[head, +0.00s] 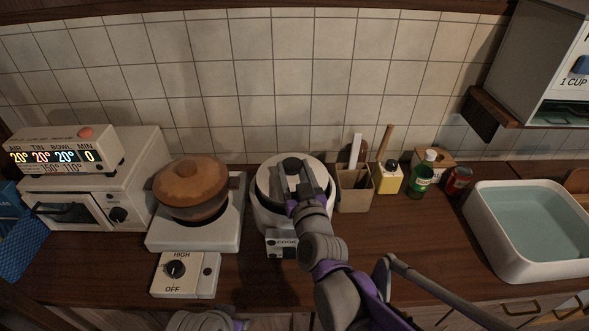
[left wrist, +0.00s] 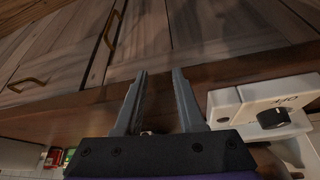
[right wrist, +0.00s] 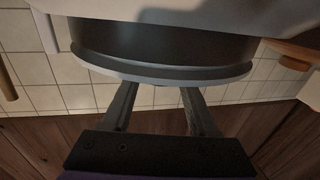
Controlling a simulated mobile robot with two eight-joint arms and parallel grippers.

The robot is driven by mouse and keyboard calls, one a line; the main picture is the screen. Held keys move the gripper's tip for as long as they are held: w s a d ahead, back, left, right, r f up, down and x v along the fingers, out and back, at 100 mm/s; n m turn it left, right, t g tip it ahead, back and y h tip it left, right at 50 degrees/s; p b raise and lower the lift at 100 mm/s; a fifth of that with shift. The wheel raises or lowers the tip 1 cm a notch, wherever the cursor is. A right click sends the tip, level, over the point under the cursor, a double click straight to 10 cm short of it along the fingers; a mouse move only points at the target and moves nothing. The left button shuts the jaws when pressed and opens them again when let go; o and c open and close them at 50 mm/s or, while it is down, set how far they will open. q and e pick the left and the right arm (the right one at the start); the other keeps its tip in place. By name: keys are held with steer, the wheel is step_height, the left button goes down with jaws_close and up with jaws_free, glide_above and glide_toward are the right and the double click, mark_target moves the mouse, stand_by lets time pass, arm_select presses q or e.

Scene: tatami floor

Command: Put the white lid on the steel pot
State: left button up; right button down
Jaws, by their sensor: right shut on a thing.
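The white lid (head: 269,182) with its dark knob (head: 291,164) is at the steel pot, in the middle of the counter in the head view. My right gripper (head: 301,178) reaches over it from the front and is shut at the knob. In the right wrist view, a dark steel-like cylinder with a pale rim (right wrist: 165,75) fills the top, and the fingertips are partly hidden at it. I cannot tell whether the lid is fully seated. The pot is mostly hidden. My left gripper (left wrist: 158,80) is open and empty near the counter's front edge.
A brown clay pot (head: 190,184) stands on a white burner (head: 226,226) to the left, beside a white oven (head: 140,175). A utensil holder (head: 355,195), green bottle (head: 422,175), red can (head: 457,182) and water basin (head: 500,265) are to the right.

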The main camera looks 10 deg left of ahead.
steer(key=shift+f, duration=0.35)
stand_by(0.7)
steer(key=shift+c, duration=0.4)
jaws_free()
steer(key=v, duration=1)
steer(key=shift+s+d, duration=0.15)
steer(key=shift+s, duration=0.25)
steer(key=s+d+f+m+g+h+p, duration=0.2)
steer(key=s+d+f+g+h+p, duration=0.1)
steer(key=s+d, duration=0.5)
steer(key=s+d+f+m+g+h+p, duration=0.2)
steer(key=s+d+f+g+h+p, duration=0.2)
steer(key=s+d+g, duration=0.4)
steer(key=d+f+p, duration=0.1)
steer(key=d+f, duration=0.1)
steer(key=d, duration=0.5)
steer(key=shift+s+d+f+m, duration=0.15)
steer(key=shift+s+f+m, duration=0.15)
steer(key=shift+s+f, duration=0.1)
